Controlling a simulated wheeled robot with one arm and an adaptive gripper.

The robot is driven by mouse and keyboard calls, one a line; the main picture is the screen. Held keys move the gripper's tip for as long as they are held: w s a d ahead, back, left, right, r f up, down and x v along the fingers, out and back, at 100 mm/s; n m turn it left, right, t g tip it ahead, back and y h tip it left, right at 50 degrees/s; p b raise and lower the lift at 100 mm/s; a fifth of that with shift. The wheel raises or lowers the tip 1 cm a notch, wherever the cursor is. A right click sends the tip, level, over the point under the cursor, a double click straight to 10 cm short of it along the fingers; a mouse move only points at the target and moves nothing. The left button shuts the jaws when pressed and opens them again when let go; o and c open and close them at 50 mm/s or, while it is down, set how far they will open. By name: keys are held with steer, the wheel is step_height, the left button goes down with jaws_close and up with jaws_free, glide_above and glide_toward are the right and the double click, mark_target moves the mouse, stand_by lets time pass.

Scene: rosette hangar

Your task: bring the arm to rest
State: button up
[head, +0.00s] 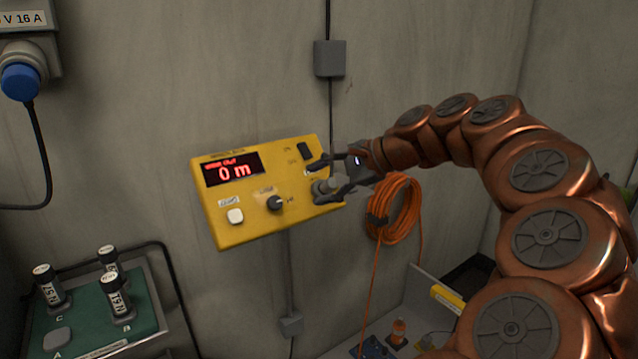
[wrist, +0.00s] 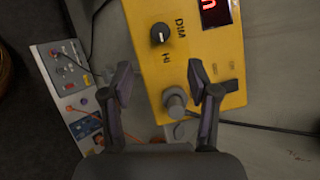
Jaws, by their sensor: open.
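The arm reaches in from the right and is bent in an arch.
The panel has a red display (head: 234,169) reading 0 m, a white button (head: 235,216) and a black dial (head: 275,203). An orange cable coil (head: 397,211) hangs right of it. A blue plug (head: 20,82) is at upper left.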

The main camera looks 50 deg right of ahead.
stand_by(0.4)
steer(key=w+a+f+n+g+y+p, duration=0.15)
steer(key=a+n, duration=0.25)
steer(key=a, duration=0.4)
steer(key=w+a+f+n+g+p, duration=0.1)
steer(key=w+a+f+n+g, duration=0.15)
steer(key=a, duration=0.65)
steer(key=w+a+f+n+g+y+p, duration=0.1)
steer(key=a+n+g+p, duration=0.2)
steer(key=a, duration=0.5)
steer(key=s+a+f+n+g+h+p, duration=0.25)
steer(key=s+a+f+n, duration=0.25)
steer(key=s+a+n, duration=0.3)
steer(key=s+f+n+g+h, duration=0.1)
steer(key=s+n, duration=0.1)
steer(key=s, duration=0.3)
steer(key=s+a+f+n+g+h+p, duration=0.1)
steer(key=s+f+n+g, duration=0.1)
steer(key=s, duration=0.3)
steer(key=shift+a+f+p, duration=0.3)
steer(key=shift+n+g, duration=0.25)
